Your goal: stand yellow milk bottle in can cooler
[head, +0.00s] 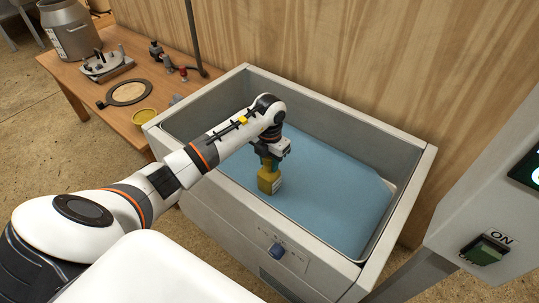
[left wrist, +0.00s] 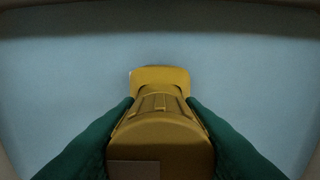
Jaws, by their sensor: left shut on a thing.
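The yellow milk bottle (head: 269,181) is held by my left gripper (head: 270,162) inside the can cooler (head: 296,82). The left gripper is shut on the bottle's upper part from above. In the head view the bottle looks upright over the blue surface inside the cooler; I cannot tell whether its base touches. In the left wrist view the bottle (left wrist: 160,125) sits between two green fingers (left wrist: 160,110), with the blue surface all around it. My right gripper is not in view.
The cooler's raised walls surround my left gripper. Inside, the blue surface (head: 340,195) is otherwise clear. A wooden table (head: 100,70) at left holds a metal can (head: 70,32), a round ring plate (head: 128,93) and a yellow dish (head: 144,116). A grey cabinet with a green switch (head: 485,250) stands at right.

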